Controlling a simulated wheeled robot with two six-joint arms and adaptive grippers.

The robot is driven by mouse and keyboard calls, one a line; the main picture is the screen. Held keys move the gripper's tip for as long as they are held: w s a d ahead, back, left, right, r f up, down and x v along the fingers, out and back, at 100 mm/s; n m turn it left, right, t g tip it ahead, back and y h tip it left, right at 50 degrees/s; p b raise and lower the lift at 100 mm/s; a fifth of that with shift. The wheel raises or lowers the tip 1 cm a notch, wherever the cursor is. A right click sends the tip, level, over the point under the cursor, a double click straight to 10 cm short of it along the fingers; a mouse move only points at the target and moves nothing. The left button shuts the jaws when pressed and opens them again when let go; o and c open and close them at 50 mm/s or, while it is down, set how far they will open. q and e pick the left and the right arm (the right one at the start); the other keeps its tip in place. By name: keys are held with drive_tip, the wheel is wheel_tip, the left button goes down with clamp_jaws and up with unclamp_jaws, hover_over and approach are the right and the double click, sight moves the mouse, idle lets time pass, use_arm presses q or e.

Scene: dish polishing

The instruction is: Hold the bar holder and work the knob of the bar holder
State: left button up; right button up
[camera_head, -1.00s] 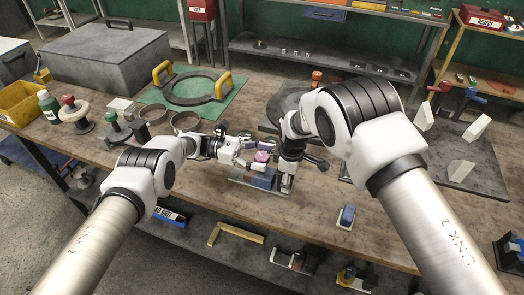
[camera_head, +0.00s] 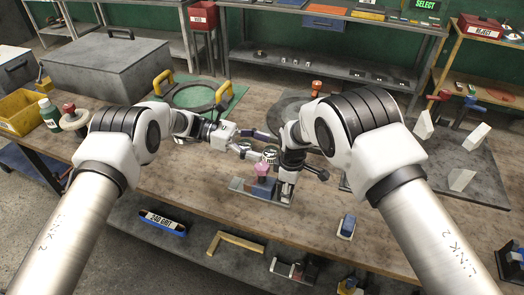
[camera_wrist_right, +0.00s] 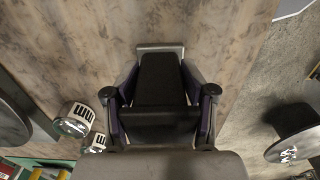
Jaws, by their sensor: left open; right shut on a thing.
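The bar holder (camera_head: 245,186) is a low grey fixture on the wooden bench, with a blue block (camera_head: 263,189) on it and a pink knob (camera_head: 262,170) standing at its back. My right gripper (camera_head: 287,187) points down at the fixture's right end and is shut on it. In the right wrist view a grey edge of the holder (camera_wrist_right: 160,46) shows beyond the fingers; the grip itself is largely hidden. My left gripper (camera_head: 270,146) is open, just behind and above the pink knob, apart from it as far as I can tell. Its slotted fingertips seem to show in the right wrist view (camera_wrist_right: 78,119).
A green mat (camera_head: 228,91) carries a ring with yellow handles behind my left arm. A grey slab (camera_head: 468,185) with white blocks lies at the right. A small blue-topped block (camera_head: 347,226) sits near the front edge. Bench wood is clear left of the holder.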

sight(261, 165)
use_arm(q)
drive_tip(key=w+a+f+t+y, duration=0.1)
drive_tip(key=w+a+f+y, duration=0.2)
drive_tip(key=a, duration=0.7)
drive_tip(key=x, duration=1.2)
drive_tip(key=shift+s+d+f, duration=0.15)
drive_tip(key=shift+c, duration=0.3)
drive_tip(key=c, duration=1.1)
